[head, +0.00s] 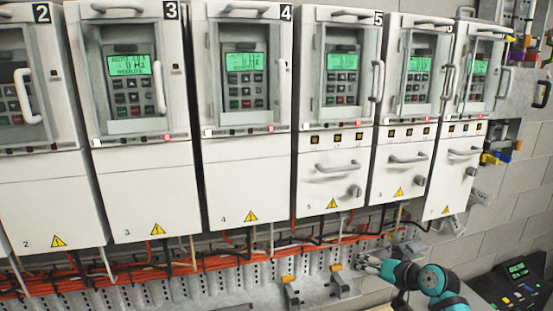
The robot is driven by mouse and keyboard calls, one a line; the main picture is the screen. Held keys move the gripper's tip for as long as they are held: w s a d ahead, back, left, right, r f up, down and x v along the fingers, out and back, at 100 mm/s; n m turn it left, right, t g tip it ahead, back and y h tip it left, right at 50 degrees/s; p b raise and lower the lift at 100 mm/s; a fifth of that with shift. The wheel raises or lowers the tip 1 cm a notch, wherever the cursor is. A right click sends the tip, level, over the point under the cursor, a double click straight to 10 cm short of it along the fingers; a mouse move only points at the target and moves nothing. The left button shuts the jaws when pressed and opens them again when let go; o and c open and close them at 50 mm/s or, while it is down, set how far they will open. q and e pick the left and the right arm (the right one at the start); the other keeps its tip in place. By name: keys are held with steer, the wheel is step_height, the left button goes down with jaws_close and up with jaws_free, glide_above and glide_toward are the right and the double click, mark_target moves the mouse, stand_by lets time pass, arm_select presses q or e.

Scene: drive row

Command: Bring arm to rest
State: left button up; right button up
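My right arm, with teal joints, comes in at the lower right. Its gripper (366,263) is grey and small, in front of the wall below the drive cabinets. Whether its fingers are open or shut is too small to tell, and I see nothing clearly held in it. My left gripper is not in view.
A row of white drive cabinets (145,200) with green displays and handles spans the wall. Orange cables (75,283) run beneath them over a perforated rail. Small orange-tipped grey parts (290,293) sit on the rail. A dark keypad device (518,285) is at the lower right.

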steer(key=w+d+r+n+t+h, duration=0.5)
steer(key=d+r+t+h, duration=0.25)
steer(key=d+r, duration=0.35)
steer(key=s+a+f+g+b, duration=0.1)
steer(key=s+f+g+b, duration=0.15)
steer(key=f, duration=1.05)
steer(key=s+a+f+g+b, duration=0.1)
steer(key=s+f, duration=0.2)
steer(key=f, duration=1.1)
steer(key=s+a+f+g+b, duration=0.1)
steer(key=s+f+g, duration=0.1)
steer(key=s+f, duration=0.7)
steer(key=s+a+f+g+b, duration=0.15)
steer(key=s+f, duration=0.35)
steer(key=f, duration=0.8)
steer(key=s+a+f+g+b, duration=0.2)
steer(key=s+f+g, duration=0.2)
steer(key=s+f, duration=1)
steer(key=s+a+f+g+b, duration=0.1)
steer(key=s+f, duration=0.4)
steer(key=s, duration=0.6)
steer(key=s+a+f+g+b, duration=0.1)
steer(key=s+f, duration=0.4)
steer(key=s, duration=0.6)
steer(key=s+a+f+g+y+b, duration=0.1)
steer(key=s+a+f+g, duration=0.2)
steer(key=s, duration=0.9)
steer(key=shift+f+g, duration=0.65)
steer(key=shift+f, duration=0.25)
